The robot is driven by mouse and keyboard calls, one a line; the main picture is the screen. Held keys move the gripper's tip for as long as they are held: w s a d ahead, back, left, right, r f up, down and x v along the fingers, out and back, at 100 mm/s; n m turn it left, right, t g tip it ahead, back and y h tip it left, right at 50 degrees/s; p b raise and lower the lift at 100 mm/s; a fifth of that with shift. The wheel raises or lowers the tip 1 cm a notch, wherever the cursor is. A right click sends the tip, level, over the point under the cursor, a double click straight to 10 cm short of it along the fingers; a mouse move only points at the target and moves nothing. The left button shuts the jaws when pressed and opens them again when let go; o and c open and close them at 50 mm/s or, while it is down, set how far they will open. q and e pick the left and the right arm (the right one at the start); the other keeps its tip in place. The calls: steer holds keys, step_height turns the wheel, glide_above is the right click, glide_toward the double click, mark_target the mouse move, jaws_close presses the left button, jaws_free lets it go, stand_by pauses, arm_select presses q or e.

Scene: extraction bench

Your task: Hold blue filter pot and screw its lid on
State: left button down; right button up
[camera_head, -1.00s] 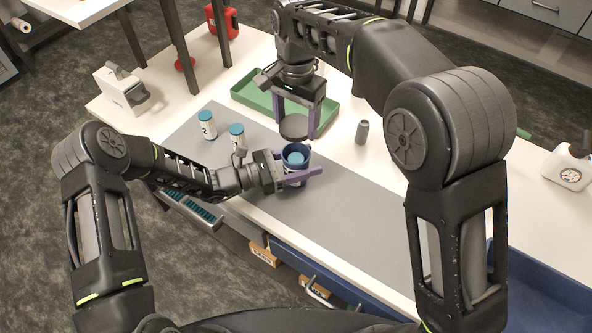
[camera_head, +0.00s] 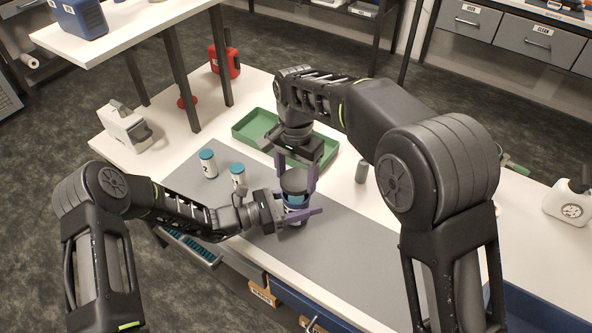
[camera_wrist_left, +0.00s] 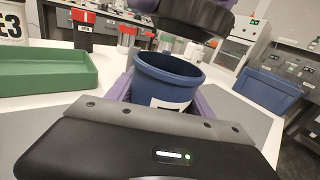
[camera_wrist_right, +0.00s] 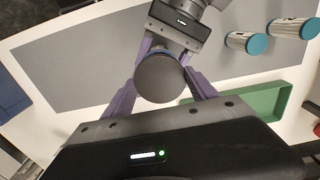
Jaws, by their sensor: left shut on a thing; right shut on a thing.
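The blue filter pot (camera_head: 296,203) stands upright over the grey mat. My left gripper (camera_head: 298,216) is shut around its side; the pot also shows in the left wrist view (camera_wrist_left: 172,82), with a white label. My right gripper (camera_head: 296,178) points down from above and is shut on the dark round lid (camera_head: 294,183). The lid is held over the pot; in the left wrist view the lid (camera_wrist_left: 195,16) is above the rim with a small gap. The right wrist view shows the lid (camera_wrist_right: 160,78) between the purple fingers, hiding the pot's opening.
A green tray (camera_head: 250,128) lies behind, and a small grey cylinder (camera_head: 362,171) stands to the right. The grey mat (camera_head: 350,245) is clear at right.

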mark_target(296, 207)
steer(key=shift+f, duration=0.15)
stand_by(0.7)
steer(key=shift+f, duration=0.8)
steer(key=shift+f, duration=0.55)
stand_by(0.4)
